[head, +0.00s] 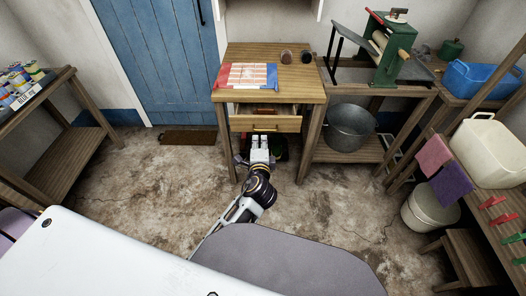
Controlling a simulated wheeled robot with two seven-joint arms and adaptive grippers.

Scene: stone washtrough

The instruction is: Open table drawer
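The wooden table (288,82) stands against the back wall, beside the blue door. Its drawer (287,124) sits under the top and is partly pulled out; a strip of its inside with some small items shows above the front. A brass-coloured handle (265,128) is on the drawer front. My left gripper (259,138) is just below and in front of the handle, pointing at it. Its two pale fingers are close together; I cannot tell whether they touch the handle or are fully shut. My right gripper is not in view.
A metal tub (349,127) stands on a low shelf to the right. A doormat (188,137) lies left of the table, with bare floor around it.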

